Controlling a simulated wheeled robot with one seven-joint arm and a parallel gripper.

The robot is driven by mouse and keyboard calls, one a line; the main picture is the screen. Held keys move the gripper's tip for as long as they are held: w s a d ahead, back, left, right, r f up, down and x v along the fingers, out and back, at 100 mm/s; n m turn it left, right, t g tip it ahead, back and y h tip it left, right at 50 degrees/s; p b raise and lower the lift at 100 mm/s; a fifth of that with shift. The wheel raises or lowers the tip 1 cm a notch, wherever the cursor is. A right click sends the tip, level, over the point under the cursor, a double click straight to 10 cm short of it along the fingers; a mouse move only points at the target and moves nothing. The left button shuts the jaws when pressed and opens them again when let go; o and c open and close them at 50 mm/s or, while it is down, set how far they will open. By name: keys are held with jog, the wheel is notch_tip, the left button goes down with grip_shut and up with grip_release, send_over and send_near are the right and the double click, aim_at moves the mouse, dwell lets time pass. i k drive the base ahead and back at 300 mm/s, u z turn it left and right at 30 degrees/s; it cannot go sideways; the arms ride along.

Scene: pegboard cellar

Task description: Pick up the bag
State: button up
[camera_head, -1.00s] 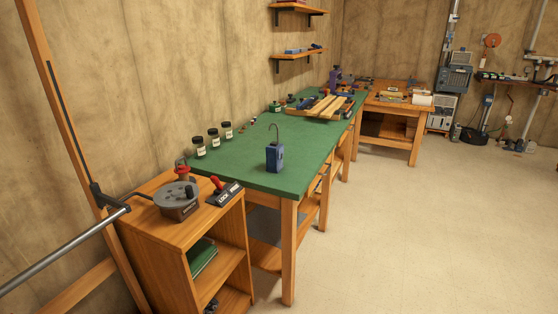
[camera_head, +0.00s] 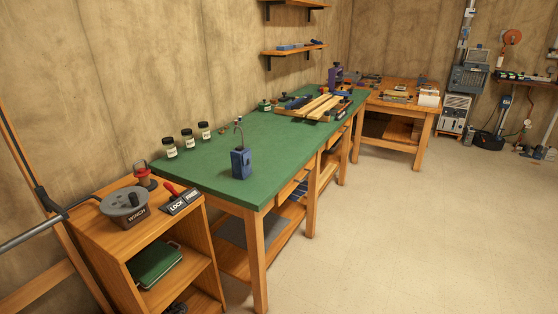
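I cannot pick out a bag with certainty. A dark, low, soft-looking shape (camera_head: 489,140) lies on the floor by the far wall at the right. It is too small to tell whether it is a bag. A green, flat-sided item (camera_head: 155,264) lies on a shelf of the near wooden cabinet; what it is I cannot tell. My gripper is not in view.
The near cabinet (camera_head: 200,270) carries a winch (camera_head: 124,204) and a lock/free lever (camera_head: 180,201). The green-topped bench (camera_head: 215,165) holds a blue block with a hook (camera_head: 241,163), jars and wood strips. A wooden table (camera_head: 392,128) stands beyond. The floor (camera_head: 420,240) at right is clear.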

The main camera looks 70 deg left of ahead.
aim_at(241, 157)
jog(key=u, duration=0.05)
jog(key=i, duration=1.85)
jog(key=u, duration=3.6)
jog(key=i, duration=1.35)
